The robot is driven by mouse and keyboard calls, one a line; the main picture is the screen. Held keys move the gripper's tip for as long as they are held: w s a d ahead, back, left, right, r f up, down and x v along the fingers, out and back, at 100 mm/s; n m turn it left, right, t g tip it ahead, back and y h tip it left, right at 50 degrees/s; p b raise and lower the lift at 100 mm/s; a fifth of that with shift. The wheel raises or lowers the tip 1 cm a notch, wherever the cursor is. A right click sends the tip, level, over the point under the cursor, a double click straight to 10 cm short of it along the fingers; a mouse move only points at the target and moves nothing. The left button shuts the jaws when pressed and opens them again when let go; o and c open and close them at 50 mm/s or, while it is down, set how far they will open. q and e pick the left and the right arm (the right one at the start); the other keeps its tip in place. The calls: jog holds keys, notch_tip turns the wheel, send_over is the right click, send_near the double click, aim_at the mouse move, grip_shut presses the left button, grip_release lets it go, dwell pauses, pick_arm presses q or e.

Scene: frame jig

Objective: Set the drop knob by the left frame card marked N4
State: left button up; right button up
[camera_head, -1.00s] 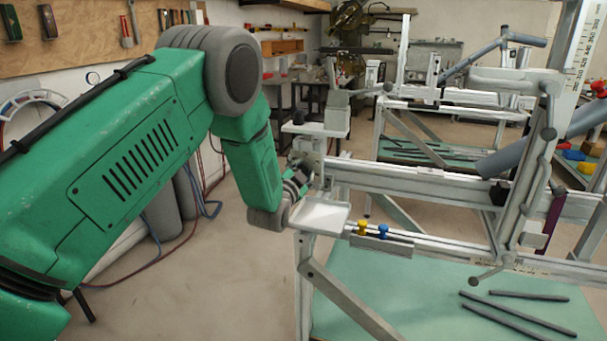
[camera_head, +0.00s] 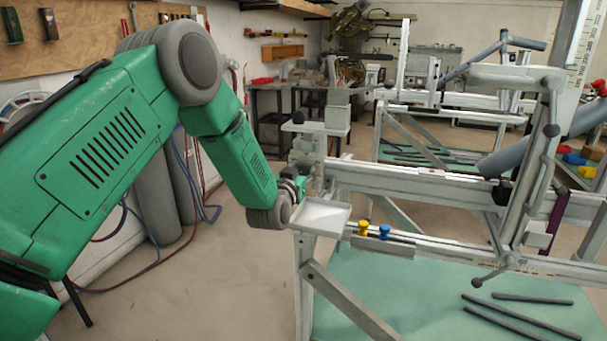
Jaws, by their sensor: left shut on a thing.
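My left gripper (camera_head: 300,184) is at the left end of the frame jig (camera_head: 420,182), just above and left of a pale tray (camera_head: 321,216). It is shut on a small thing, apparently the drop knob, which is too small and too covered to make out. I cannot read any card marked N4. My right gripper is not in view.
A yellow peg (camera_head: 363,228) and a blue peg (camera_head: 384,231) stand on the front rail right of the tray. Dark tubes (camera_head: 512,322) lie on the green lower shelf (camera_head: 370,280). A grey frame tube (camera_head: 520,158) slants at the right. Open floor lies left of the jig.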

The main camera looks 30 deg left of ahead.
pick_arm(q)
jog(key=shift+s+f, duration=0.2)
jog(key=shift+f, duration=0.3)
jog(key=o, duration=1.2)
jog(key=shift+r, duration=0.2)
jog(key=shift+w, duration=0.1)
jog(key=shift+r, duration=0.1)
jog(key=v, duration=1.2)
jog(key=shift+n, duration=0.3)
